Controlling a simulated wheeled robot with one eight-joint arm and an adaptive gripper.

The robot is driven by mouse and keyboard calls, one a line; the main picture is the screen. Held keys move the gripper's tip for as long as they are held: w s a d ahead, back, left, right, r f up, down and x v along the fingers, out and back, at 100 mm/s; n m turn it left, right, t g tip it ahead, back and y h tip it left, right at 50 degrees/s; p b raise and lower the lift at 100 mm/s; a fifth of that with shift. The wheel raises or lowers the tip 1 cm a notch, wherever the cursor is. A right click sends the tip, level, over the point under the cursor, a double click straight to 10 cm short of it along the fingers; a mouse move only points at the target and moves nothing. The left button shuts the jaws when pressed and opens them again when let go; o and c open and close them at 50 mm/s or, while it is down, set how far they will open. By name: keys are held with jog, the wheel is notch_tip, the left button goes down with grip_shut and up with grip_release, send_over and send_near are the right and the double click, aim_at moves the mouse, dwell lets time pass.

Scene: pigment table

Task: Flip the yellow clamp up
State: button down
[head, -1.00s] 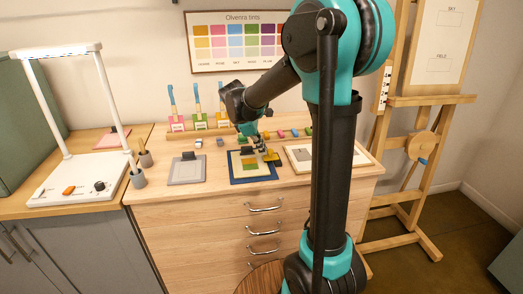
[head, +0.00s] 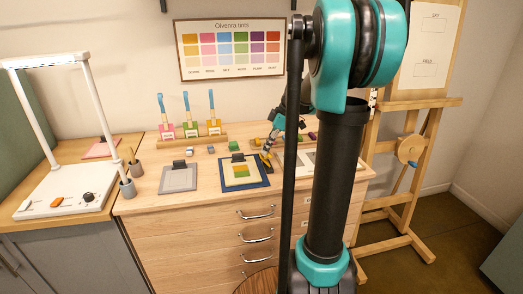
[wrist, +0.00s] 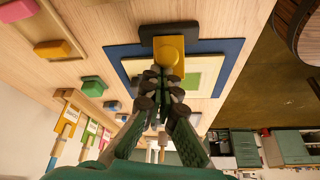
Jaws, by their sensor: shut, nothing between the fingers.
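The yellow clamp (head: 266,164) is at the right edge of the blue board (head: 229,188) in the head view. In the wrist view, the yellow part (wrist: 205,46) extends from a dark block (wrist: 158,43) over the board's edge, with a rounded yellow knob beside it. Whether it lies flat or is tilted is hard to tell. My gripper (wrist: 164,72) is shut and empty, its fingertips close to the yellow part; contact is unclear. In the head view my gripper (head: 268,150) is small and partly hidden by my arm.
A grey board (head: 178,180) with a dark clip lies left of the blue board. Labelled bottles with brushes (head: 190,126) stand behind. Coloured blocks (wrist: 93,86) lie near the board. A pale framed panel (head: 308,158) is to the right, partly hidden by my arm.

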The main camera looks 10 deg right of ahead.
jog(key=shift+s+d+f, duration=0.1)
jog(key=shift+d, duration=1.05)
jog(key=shift+d+f, duration=0.1)
jog(key=shift+d, duration=0.1)
